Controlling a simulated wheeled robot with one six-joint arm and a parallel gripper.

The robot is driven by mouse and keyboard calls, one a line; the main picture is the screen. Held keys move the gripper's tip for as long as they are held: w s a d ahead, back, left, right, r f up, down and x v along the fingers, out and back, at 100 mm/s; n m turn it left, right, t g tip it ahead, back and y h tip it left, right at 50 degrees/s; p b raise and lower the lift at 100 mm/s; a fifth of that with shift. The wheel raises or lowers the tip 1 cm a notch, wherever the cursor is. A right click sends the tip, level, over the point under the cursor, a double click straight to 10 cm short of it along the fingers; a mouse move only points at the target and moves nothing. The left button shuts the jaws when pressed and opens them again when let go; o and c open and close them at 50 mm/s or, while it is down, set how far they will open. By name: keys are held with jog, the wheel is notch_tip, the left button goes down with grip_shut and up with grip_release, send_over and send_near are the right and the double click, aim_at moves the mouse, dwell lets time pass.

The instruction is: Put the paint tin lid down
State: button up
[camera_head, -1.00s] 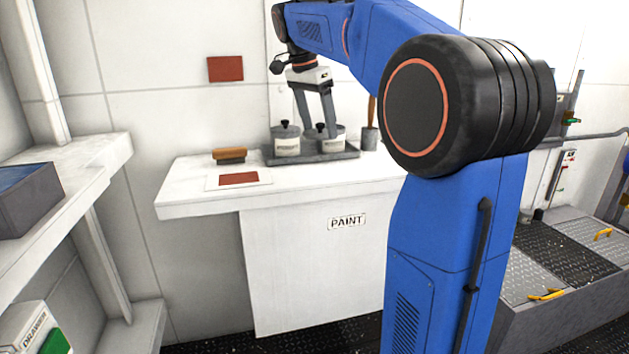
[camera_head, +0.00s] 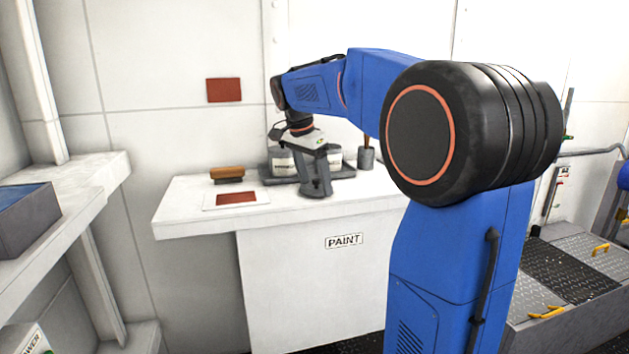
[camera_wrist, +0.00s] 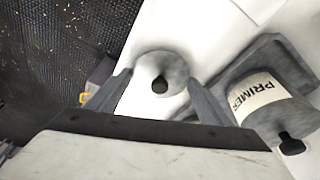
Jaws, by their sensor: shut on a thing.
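The paint tin lid is a round grey disc with a black knob (camera_wrist: 161,73), seen between my fingers in the wrist view. My gripper (camera_head: 316,188) is shut on it, low over the white counter (camera_head: 185,213), in front of the grey tray (camera_head: 345,172). I cannot tell whether the lid touches the counter. Behind my gripper two grey tins stand on the tray, partly hidden. One tin (camera_wrist: 262,100), labelled PRIMER, shows in the wrist view beside my right finger, with a black knob at its top.
A brown-handled brush (camera_head: 227,174) and a white card with a rust-red patch (camera_head: 237,198) lie on the counter's left part. A grey cup (camera_head: 366,159) stands right of the tray. The counter's front edge is close to my gripper.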

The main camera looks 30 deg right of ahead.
aim_at(305, 191)
jog(key=shift+f, duration=0.1)
jog(key=o, duration=1)
jog(key=v, duration=1.2)
jog(key=shift+d, duration=0.1)
jog(key=s+a+f+n+t+y, duration=0.1)
jog(key=s+a+f+n, duration=0.3)
jog(key=s+f, duration=0.5)
jog(key=s+a+f+n+t+y, duration=0.1)
jog(key=s+a+f+n+t, duration=0.1)
jog(key=s+a+f+n, duration=0.2)
jog(key=s+a+f+n+t+y, duration=0.1)
jog(key=s+a+f+n, duration=0.3)
jog(key=s+f, duration=1.2)
jog(key=shift+s+f+n, duration=0.1)
jog(key=shift+s+n, duration=0.1)
jog(key=shift+n, duration=1)
jog(key=shift+s+n, duration=0.2)
jog(key=shift+n, duration=1)
